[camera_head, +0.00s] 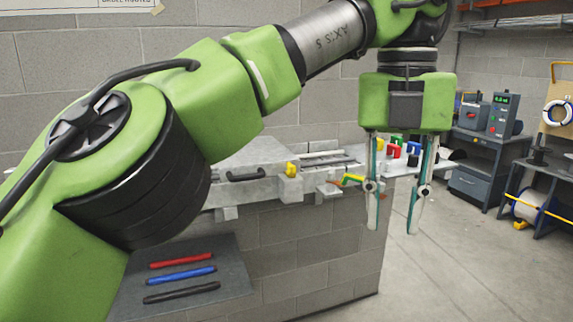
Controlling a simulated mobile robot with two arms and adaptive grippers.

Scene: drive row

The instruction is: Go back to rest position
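My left gripper (394,206) hangs from my green arm, which comes in from the left and crosses most of the head view. Its two long fingers point down and stand apart, with nothing seen between the tips. The fingers are in front of the right end of a grey workbench (262,153), and parts of the bench show behind them. I cannot tell how far the fingertips are from the bench. My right gripper is not in view.
A grey mat (232,292) at lower left bears a red rod (182,260), a blue rod (181,275) and a black rod (182,292). Small coloured parts (394,151) lie behind my fingers. Dark benches with devices (498,115) and a spool (527,208) stand right. Floor (440,270) at lower right is clear.

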